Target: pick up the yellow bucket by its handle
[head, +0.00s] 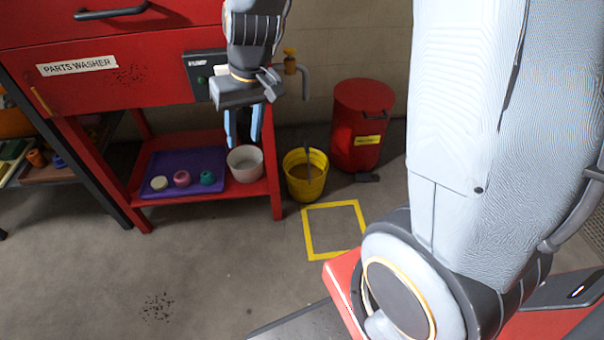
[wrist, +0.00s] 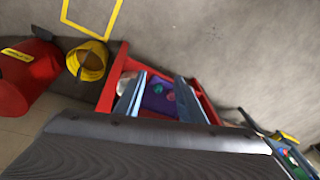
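The yellow bucket (head: 306,187) stands on the floor right of the parts washer's lower shelf, with brownish contents. A thin dark upright piece (head: 307,155) shows at its rim; I cannot tell whether it is the handle. In the wrist view the bucket (wrist: 97,68) is at the upper left, outside the fingers. My gripper (head: 244,128) hangs in front of the parts washer, above and left of the bucket, not touching it. Its two blue fingers are apart, with nothing held between them; the wrist view also shows the gripper (wrist: 162,98) open.
The red parts washer (head: 140,85) has a shelf holding a purple tray (head: 190,161) and a white tub (head: 245,165). A red lidded can (head: 360,130) stands close right of the bucket. A yellow floor square (head: 309,238) in front is empty. Open floor lies front left.

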